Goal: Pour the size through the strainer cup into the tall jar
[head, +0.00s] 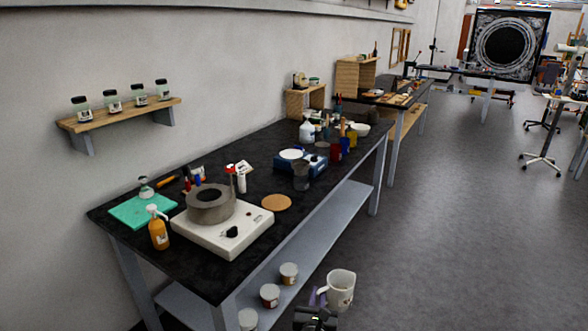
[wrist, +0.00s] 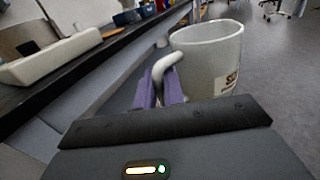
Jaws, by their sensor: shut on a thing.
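My gripper (head: 317,298) is shut on the jug's handle. Its purple fingers (wrist: 162,88) are on either side of the handle in the wrist view. The jug's contents are hidden. A grey cup-like vessel (head: 301,178) stands at the table's front edge by a blue scale (head: 287,163). I cannot tell whether it is the strainer cup or the tall jar.
Tubs (head: 270,294) stand on the lower shelf.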

